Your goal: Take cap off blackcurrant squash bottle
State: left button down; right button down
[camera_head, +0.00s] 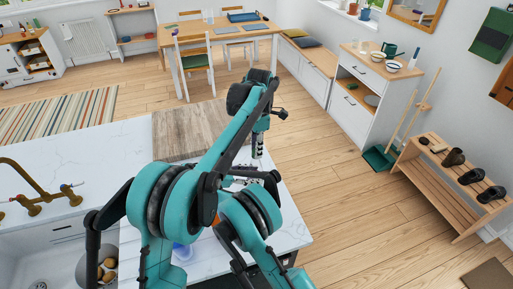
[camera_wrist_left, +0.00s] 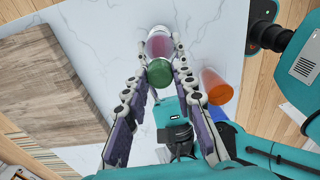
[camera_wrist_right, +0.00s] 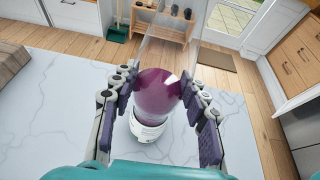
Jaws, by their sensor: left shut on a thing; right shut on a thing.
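In the left wrist view, a bottle-like thing (camera_wrist_left: 158,44) with clear and purple parts has a green cap-like end (camera_wrist_left: 159,73) facing the camera. My left gripper (camera_wrist_left: 161,58) is shut on it, one finger on each side. In the head view, my left gripper (camera_head: 257,146) points down over the counter. In the right wrist view, my right gripper (camera_wrist_right: 157,88) is shut on a rounded purple bottle (camera_wrist_right: 157,93) with a white lower part. No cap shows there. I cannot tell whether both wrist views show the same bottle. In the head view, my arms hide my right gripper.
An orange cup-like thing (camera_wrist_left: 216,86) is beside the green end in the left wrist view. A wooden board (camera_head: 190,130) lies on the white counter (camera_head: 90,150). The sink (camera_head: 45,235) is at left. Open floor lies beyond the counter.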

pick_arm(q)
jog(key=shift+r, duration=0.15)
dwell(0.6)
jog(key=shift+r, duration=0.95)
jog(key=shift+d+r, duration=0.15)
jog(key=shift+r, duration=1.85)
pick_arm(e)
jog(key=c, duration=0.7)
grip_release()
jog(key=v, duration=1.2)
jog(key=shift+f, duration=0.1)
